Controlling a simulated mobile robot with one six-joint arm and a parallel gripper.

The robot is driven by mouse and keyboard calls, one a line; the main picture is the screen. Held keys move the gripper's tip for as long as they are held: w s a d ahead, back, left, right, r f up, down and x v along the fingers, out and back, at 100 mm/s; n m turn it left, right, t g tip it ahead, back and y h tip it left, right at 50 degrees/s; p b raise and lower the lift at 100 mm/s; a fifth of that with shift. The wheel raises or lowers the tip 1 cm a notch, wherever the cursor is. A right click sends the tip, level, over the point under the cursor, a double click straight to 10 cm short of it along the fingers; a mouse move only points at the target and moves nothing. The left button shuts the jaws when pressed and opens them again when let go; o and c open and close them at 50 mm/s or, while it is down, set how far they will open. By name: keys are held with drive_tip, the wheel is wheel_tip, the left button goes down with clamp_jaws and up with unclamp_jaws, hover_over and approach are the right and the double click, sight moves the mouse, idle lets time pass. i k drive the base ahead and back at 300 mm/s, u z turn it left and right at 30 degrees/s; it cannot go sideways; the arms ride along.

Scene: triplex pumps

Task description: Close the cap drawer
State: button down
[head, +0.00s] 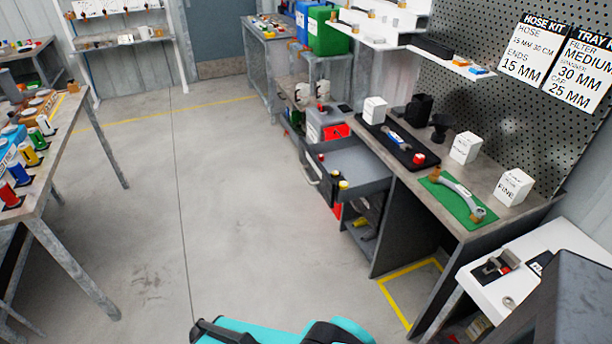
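A grey drawer (368,166) stands pulled out from the workbench on the right, and it looks like the cap drawer. A few small yellow and red cap-like pieces lie near its front left edge. A handle-like bar shows at its left side, but its detail is too small to tell. My gripper is not in view.
The workbench (405,178) carries a black tray, a green mat (462,206) with a hose, and white boxes. Below the drawer is a grey shelf or tray (360,240) with small parts. Open floor (220,200) lies left of the drawer. Another table (50,190) stands at left.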

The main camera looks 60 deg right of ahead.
sight(366, 174)
drive_tip(key=z, duration=0.1)
drive_tip(key=i, duration=0.95)
drive_tip(key=u, duration=0.05)
